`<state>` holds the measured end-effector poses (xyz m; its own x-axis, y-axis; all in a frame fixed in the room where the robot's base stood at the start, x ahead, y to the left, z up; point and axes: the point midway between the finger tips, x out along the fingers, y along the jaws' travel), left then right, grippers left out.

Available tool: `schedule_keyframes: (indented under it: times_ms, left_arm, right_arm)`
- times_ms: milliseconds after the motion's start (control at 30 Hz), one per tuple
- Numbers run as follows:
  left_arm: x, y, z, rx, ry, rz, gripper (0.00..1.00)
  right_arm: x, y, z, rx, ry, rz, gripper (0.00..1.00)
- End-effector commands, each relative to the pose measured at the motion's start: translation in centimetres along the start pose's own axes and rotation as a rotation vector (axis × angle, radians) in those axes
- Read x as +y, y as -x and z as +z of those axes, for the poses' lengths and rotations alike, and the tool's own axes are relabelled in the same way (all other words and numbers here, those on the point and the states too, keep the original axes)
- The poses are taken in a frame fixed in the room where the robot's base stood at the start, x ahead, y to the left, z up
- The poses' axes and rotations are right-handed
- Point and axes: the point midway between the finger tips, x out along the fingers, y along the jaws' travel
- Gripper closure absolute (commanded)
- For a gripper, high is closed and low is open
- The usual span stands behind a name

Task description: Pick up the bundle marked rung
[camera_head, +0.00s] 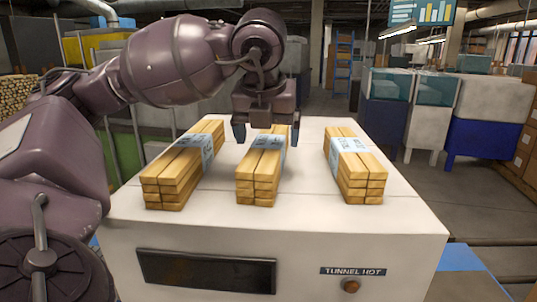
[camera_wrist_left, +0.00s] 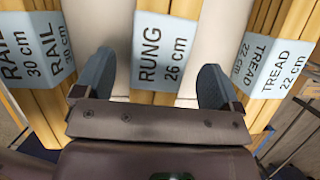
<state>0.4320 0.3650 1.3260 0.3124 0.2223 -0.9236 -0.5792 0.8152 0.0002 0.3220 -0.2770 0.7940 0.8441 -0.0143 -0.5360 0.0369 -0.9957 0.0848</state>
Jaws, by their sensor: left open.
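Three bundles of wooden sticks lie apart on a white machine top (camera_head: 305,205). The middle bundle (camera_head: 257,178) has a blue label reading RUNG 26 cm, clear in the left wrist view (camera_wrist_left: 160,50). The left bundle (camera_head: 178,178) is marked RAIL 30 cm (camera_wrist_left: 32,45). The right bundle (camera_head: 356,175) is marked TREAD 22 cm (camera_wrist_left: 268,60). My left gripper (camera_head: 266,136) is open above the far part of the rung bundle. In the left wrist view its fingers stand on either side of the rung label, not visibly touching it. My right gripper is not in view.
The machine front has a dark panel (camera_head: 206,271) and a TUNNEL HOT sign (camera_head: 353,271) above an orange button. Bare white gaps separate the bundles. Blue and grey machines (camera_head: 400,100) stand behind right, and cardboard boxes (camera_head: 520,150) at the far right.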

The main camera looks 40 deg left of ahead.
Motion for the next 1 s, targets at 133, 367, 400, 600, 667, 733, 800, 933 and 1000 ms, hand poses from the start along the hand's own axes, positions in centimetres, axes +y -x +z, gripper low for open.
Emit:
schedule_keyframes:
  times_ms: [133,367,400,600,667,733,800,933,1000]
  left_arm:
    - [0.1,-2.1,-0.1,0.003,0.000,0.002,0.11]
    - [0.1,-3.7,0.0,0.001,-0.001,0.001,0.11]
    - [0.1,-3.7,0.0,0.001,-0.001,0.000,0.11]
    - [0.1,-3.7,0.0,0.001,-0.001,0.000,0.17]
    - [0.1,-3.7,0.0,0.001,-0.001,0.000,0.26]
    - [0.1,-3.7,0.0,0.001,-0.001,0.000,0.37]
    - [0.1,-3.7,0.0,0.001,-0.001,0.000,0.47]
    - [0.0,-3.7,0.0,0.001,-0.001,0.000,0.67]
    - [0.1,-3.7,0.0,0.001,-0.001,0.000,0.78]
  right_arm:
    - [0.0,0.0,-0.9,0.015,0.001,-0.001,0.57]
    - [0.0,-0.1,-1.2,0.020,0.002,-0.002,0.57]
    - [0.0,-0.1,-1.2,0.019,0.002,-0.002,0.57]
    - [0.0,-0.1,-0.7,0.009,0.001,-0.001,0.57]
    - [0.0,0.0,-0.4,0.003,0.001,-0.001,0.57]
    - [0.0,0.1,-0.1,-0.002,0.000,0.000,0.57]
    - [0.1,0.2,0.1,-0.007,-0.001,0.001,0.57]
    - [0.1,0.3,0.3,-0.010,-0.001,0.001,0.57]
    - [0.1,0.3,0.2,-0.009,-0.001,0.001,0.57]
